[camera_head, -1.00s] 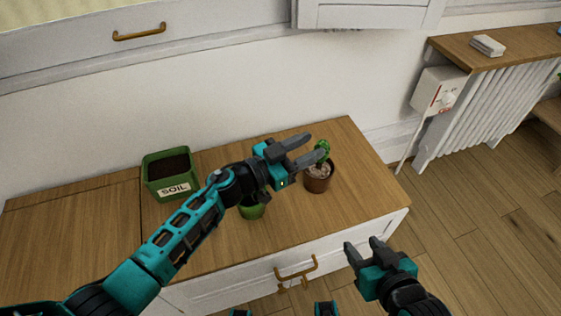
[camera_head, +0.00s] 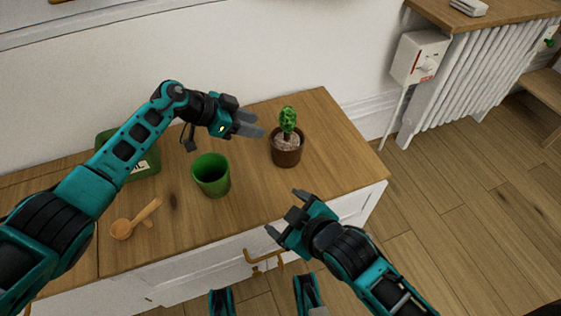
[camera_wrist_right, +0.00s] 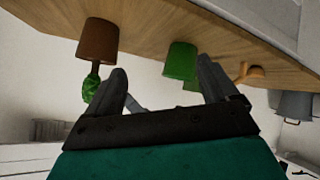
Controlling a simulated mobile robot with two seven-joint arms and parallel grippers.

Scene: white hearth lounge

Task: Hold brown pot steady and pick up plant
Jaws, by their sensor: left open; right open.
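The brown pot (camera_head: 287,157) stands upright on the wooden cabinet top, with a small green plant (camera_head: 288,121) in pale soil. In the right wrist view the brown pot (camera_wrist_right: 98,42) and the plant (camera_wrist_right: 91,88) appear upside down at the left. My left gripper (camera_head: 252,123) is open and empty, just left of the plant and pot, its fingers pointing at them without visible contact. My right gripper (camera_head: 284,212) is open and empty in front of the cabinet's front edge, nearer than the pot. Its two fingers also show in the right wrist view (camera_wrist_right: 165,85).
An empty green pot (camera_head: 211,176) stands left of the brown pot. A wooden scoop (camera_head: 136,220) lies farther left. A green soil box (camera_head: 146,166) is partly hidden behind my left arm. The cabinet top (camera_head: 335,150) is clear right of the brown pot.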

